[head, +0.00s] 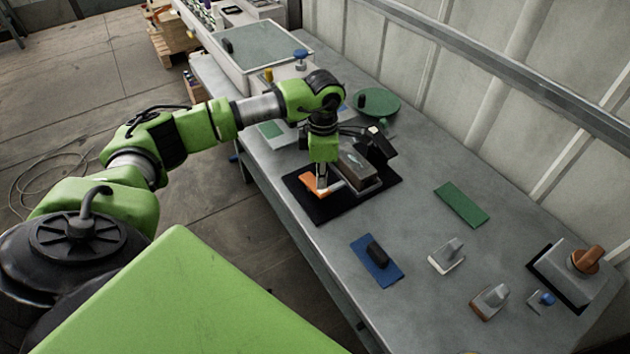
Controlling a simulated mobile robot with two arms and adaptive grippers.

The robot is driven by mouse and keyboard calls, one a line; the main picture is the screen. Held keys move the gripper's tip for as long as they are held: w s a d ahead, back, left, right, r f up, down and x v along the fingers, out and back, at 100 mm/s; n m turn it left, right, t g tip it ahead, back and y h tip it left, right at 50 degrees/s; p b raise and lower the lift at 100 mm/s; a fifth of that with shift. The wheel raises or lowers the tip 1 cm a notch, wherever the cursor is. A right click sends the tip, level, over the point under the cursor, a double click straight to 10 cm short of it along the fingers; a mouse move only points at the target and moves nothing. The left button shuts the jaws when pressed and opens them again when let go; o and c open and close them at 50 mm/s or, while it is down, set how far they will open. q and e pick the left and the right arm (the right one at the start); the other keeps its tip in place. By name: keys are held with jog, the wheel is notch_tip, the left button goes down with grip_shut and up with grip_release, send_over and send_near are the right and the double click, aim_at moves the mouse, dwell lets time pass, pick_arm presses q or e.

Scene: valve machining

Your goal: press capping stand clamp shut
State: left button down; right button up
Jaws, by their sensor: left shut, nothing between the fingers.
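The capping stand (358,169) sits on a black mat (345,204) on the grey bench. It has a dark box-like body and an orange part (310,183) at its front left. My left gripper (322,191) points straight down at the orange part, shut and empty. Its tips are at or just above that part; I cannot tell whether they touch. The gripper hides some of the orange part and the stand's left side. My right gripper is not in view.
A blue pad with a black piece (376,260), a green pad (461,204), grey blocks (447,256) and an orange-knobbed fixture (574,275) lie toward the right. A green round plate (377,104) is behind the arm. The bench between the mat and green pad is clear.

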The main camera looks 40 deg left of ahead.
pick_arm(q)
jog(key=shift+s+f+b, duration=0.1)
jog(key=shift+f+b, duration=0.9)
jog(key=shift+f, duration=0.3)
dwell(0.4)
jog(key=shift+r, duration=0.1)
jog(key=shift+r+p, duration=0.6)
jog(key=shift+r, duration=0.2)
jog(key=shift+r+p, duration=1.5)
jog(key=shift+r, duration=1.2)
